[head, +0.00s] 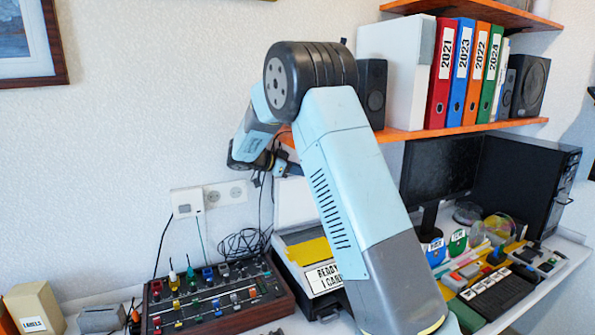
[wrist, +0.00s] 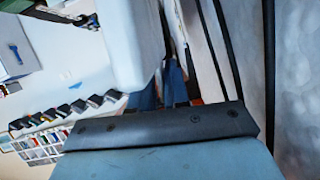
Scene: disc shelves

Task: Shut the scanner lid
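The scanner (head: 318,300) stands on the desk, partly hidden behind my arm. It has a dark body, a yellow sheet on top and a white card reading "READY". Its pale lid (head: 293,203) seems to stand raised at the back, mostly covered by my arm. My gripper (head: 290,168) is by the wall, near the upper part of that lid; its fingertips are hard to make out. In the wrist view, a white panel (wrist: 133,40), probably the lid, is close by the fingers (wrist: 178,85) and hides part of them. I cannot tell whether they touch.
A mixer panel (head: 215,300) with knobs is left of the scanner, with loose cables (head: 243,242) behind it. A monitor (head: 440,172) and a computer tower (head: 525,185) stand to the right. An orange shelf (head: 465,130) with binders is above.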

